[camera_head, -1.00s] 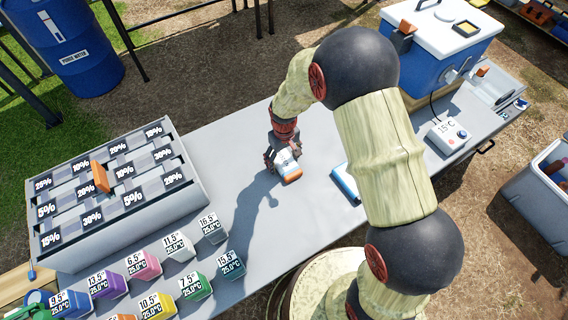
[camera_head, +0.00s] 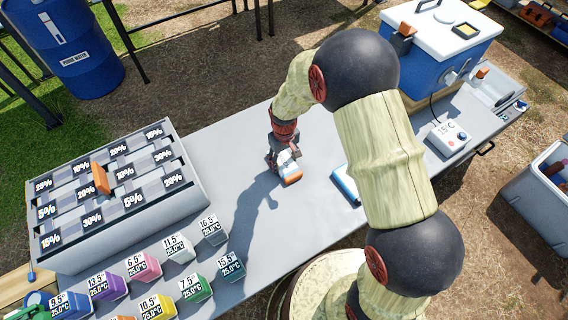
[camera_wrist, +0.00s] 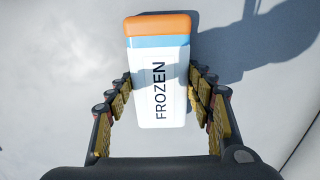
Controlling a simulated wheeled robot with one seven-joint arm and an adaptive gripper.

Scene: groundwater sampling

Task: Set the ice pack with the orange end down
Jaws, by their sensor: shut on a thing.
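The ice pack (camera_wrist: 160,80) is white, with a light blue band, an orange end and the word FROZEN on its face. In the wrist view its orange end points away from my gripper. My gripper (camera_wrist: 161,84) is shut on the pack, one finger along each long side. In the head view the pack (camera_head: 289,168) is in my gripper (camera_head: 282,160) over the middle of the grey table (camera_head: 240,150), orange end toward the lower right. I cannot tell whether it touches the table.
A blue and white pack (camera_head: 343,182) lies to the right, partly behind my arm. A divided tray with percent labels (camera_head: 205,195) and several coloured labelled blocks (camera_head: 145,265) are at left. A blue cooler (camera_head: 440,60) and a 15°C device (camera_head: 449,134) are at right.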

